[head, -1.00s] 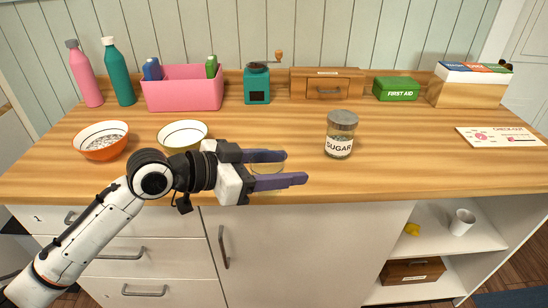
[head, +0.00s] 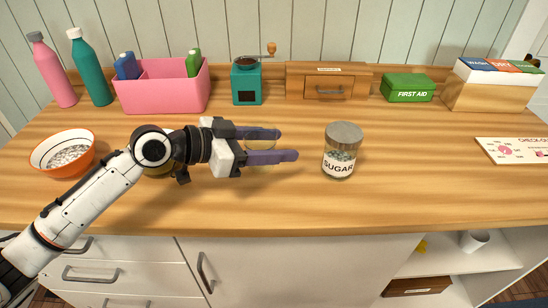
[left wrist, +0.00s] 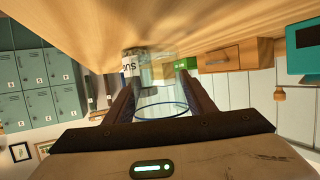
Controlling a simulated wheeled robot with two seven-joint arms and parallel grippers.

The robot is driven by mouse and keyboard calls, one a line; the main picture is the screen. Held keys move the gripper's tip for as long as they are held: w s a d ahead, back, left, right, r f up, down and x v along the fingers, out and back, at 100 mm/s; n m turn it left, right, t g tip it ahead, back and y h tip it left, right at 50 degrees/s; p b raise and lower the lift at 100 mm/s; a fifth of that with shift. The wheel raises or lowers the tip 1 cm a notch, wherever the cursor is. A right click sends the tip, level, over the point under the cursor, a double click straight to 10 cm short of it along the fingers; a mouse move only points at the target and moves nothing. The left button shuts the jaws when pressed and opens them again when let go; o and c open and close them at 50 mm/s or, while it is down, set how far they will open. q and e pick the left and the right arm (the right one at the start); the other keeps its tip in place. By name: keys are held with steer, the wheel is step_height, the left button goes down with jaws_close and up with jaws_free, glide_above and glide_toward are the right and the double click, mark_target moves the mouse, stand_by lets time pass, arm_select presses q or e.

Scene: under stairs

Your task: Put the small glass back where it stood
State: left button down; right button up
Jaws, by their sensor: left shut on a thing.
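My left gripper (head: 278,145) is shut on the small glass, its fingers pointing right above the wooden counter, left of the sugar jar (head: 340,155). The glass (head: 262,133) is clear and hard to see in the head view, mostly hidden by the fingers. In the left wrist view the glass (left wrist: 165,100) shows between the two fingers, with a blue rim toward the camera. The sugar jar (left wrist: 130,66) shows beyond it there. I cannot tell the height of the glass above the counter. My right gripper is not in view.
An orange bowl (head: 50,157) stands at left. A bowl is mostly hidden behind my left arm. A pink bin (head: 160,95), grinder (head: 247,85), small drawer box (head: 325,88) and green first aid box (head: 407,88) stand behind. The counter right of the jar is fairly clear.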

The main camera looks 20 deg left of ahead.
arm_select(q)
step_height(320, 180, down, 4)
steer(key=shift+r, duration=0.25)
steer(key=shift+f, duration=0.15)
steer(key=c, duration=1.2)
jaws_free()
steer(key=shift+f, duration=0.2)
steer(key=o, duration=0.4)
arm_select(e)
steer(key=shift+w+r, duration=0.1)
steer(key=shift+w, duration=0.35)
arm_select(q)
steer(key=shift+r, duration=0.15)
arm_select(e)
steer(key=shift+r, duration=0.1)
arm_select(q)
steer(key=b+v, duration=0.2)
steer(key=v, duration=0.9)
steer(key=shift+s+a+r, duration=0.25)
steer(key=shift+a, duration=0.05)
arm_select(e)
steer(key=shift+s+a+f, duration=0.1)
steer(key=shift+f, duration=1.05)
